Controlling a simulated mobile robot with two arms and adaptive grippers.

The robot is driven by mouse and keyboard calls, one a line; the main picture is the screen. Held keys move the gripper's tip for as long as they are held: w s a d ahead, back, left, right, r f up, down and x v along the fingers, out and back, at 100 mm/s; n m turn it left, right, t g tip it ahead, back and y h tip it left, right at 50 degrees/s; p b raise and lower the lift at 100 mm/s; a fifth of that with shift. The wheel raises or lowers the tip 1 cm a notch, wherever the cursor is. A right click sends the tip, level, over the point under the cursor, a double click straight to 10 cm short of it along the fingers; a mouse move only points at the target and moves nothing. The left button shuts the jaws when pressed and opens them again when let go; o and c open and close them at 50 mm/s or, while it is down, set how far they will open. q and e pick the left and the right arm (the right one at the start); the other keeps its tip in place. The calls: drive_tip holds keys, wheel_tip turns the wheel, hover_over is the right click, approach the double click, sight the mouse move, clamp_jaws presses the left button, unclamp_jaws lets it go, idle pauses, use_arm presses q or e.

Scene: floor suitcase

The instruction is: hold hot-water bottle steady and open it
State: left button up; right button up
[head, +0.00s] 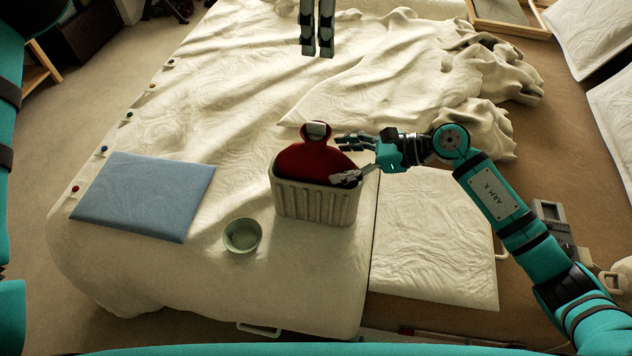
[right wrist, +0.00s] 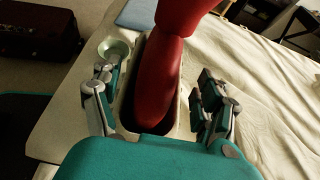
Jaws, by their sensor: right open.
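The red hot-water bottle (head: 312,160) stands upright in a pale ribbed bin (head: 316,204), its lower part hidden by the bin walls. My right gripper (head: 346,157) is open at the bottle's right side, one finger near the neck and one near the bin rim. In the right wrist view the bottle (right wrist: 160,80) runs between the two spread fingers (right wrist: 155,108), with gaps on both sides. My left gripper (head: 317,50) hangs above the bed at the top, fingers downward and close together, apart from the bottle.
The bin stands on a bed with a crumpled white cover (head: 400,70). A small pale green bowl (head: 242,236) is left of the bin, and a flat blue cushion (head: 145,195) lies farther left. A white padded panel (head: 435,235) is at the right.

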sight(324, 162)
drive_tip(key=shift+x, duration=2.4)
